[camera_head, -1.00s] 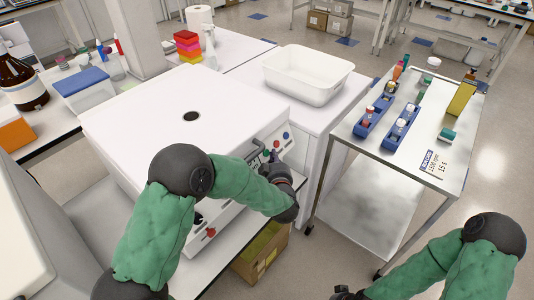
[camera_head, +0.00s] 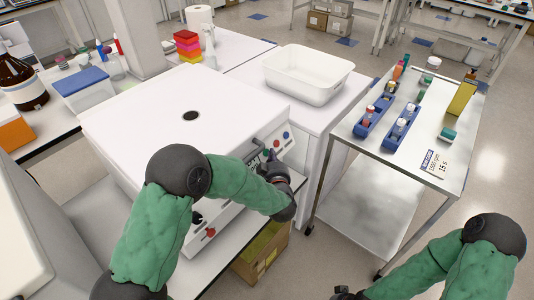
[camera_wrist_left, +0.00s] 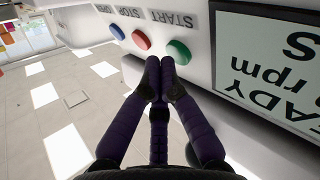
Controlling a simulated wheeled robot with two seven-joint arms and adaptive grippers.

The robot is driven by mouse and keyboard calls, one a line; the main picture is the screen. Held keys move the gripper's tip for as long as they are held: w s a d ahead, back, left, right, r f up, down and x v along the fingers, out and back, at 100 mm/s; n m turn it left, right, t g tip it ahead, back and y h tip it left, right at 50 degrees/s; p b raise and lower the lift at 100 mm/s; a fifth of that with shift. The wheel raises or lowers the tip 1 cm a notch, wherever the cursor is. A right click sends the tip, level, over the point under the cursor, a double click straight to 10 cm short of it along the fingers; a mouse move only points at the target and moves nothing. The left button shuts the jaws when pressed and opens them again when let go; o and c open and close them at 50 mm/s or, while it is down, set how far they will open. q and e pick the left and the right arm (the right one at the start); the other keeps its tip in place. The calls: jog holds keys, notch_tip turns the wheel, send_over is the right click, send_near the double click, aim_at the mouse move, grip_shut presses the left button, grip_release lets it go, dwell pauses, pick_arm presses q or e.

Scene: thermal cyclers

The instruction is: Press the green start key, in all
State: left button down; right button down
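The green start key (camera_wrist_left: 179,52) sits on the white front panel under the word START, beside the display. A red key (camera_wrist_left: 141,40) and a blue key (camera_wrist_left: 117,31) are in the same row. My left gripper (camera_wrist_left: 160,66) is shut and empty, its fingertips together close to the green key's lower edge; I cannot tell whether they touch it. In the head view, my left gripper (camera_head: 272,158) is at the front panel of the white machine (camera_head: 150,115), and the green key is not clearly visible there. My right gripper (camera_head: 345,293) shows only partly at the bottom edge.
A white tub (camera_head: 308,85) stands on the bench behind the machine. A metal trolley (camera_head: 400,162) with blue tube racks (camera_head: 377,108) is on the right. A cardboard box (camera_head: 262,255) is below the panel. Floor is free between machine and trolley.

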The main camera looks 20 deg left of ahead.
pick_arm(q)
jog(key=shift+w+a+f, duration=0.1)
jog(key=shift+a+f, duration=0.05)
jog(key=shift+a, duration=0.15)
dwell(0.6)
jog(key=shift+d, duration=0.1)
dwell(0.3)
jog(key=shift+s+d+r, duration=0.2)
jog(key=shift+d+r, duration=0.15)
jog(key=shift+d, duration=0.2)
jog(key=d+p, duration=0.1)
jog(key=s+d+r, duration=0.1)
jog(key=d, duration=0.1)
jog(key=d+r+p, duration=0.1)
jog(key=shift+s+d+r+p, duration=0.1)
jog(key=shift+s+d+p, duration=0.05)
jog(key=shift+s+p, duration=0.15)
dwell(0.9)
